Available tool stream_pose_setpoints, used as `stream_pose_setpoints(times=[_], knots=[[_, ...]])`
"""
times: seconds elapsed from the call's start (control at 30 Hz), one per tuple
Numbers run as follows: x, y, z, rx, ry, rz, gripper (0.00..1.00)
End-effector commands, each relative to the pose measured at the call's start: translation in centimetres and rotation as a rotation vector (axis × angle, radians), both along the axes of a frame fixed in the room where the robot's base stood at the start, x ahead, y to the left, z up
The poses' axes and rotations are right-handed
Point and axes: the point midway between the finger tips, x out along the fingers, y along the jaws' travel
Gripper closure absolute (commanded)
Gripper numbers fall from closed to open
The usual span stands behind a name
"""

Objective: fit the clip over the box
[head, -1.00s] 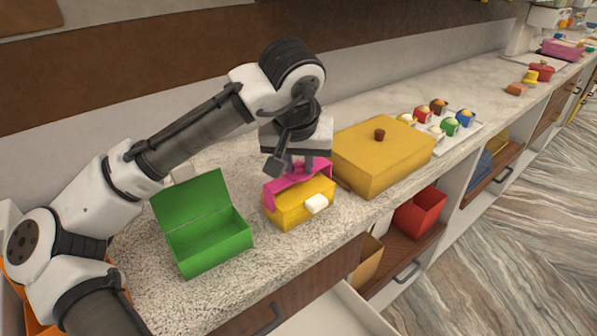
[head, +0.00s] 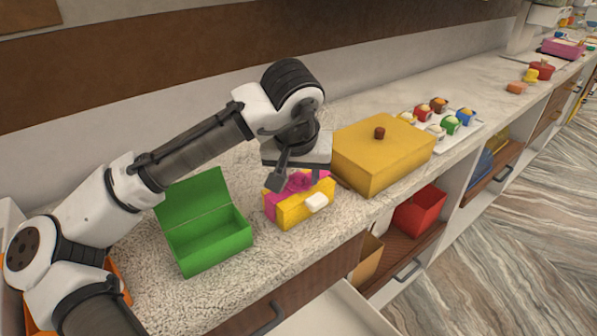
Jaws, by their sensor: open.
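The small yellow box (head: 291,214) sits on the counter between the green box and the large yellow box, with a white block (head: 316,202) on its front. The pink clip (head: 297,182) lies across the top of the box, with one pink end down over its left side.
The open green box (head: 210,240) stands to the left. A large yellow lidded box (head: 376,160) stands close on the right, with a tray (head: 468,133) of small colored cups beyond it. Below the counter, a drawer (head: 330,312) is pulled out. Bare counter lies in front of the small box.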

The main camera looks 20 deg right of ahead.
Motion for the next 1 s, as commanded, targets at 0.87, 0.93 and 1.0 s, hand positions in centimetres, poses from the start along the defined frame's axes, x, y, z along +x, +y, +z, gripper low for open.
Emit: stream_pose_setpoints(times=[0.87,0.93,1.0], knots=[[-4.3,1.6,11.4,0.000,-0.001,0.000,0.56],[-4.3,1.6,11.5,0.000,0.000,0.000,0.56],[-4.3,1.6,11.5,0.000,0.000,0.000,0.56]])
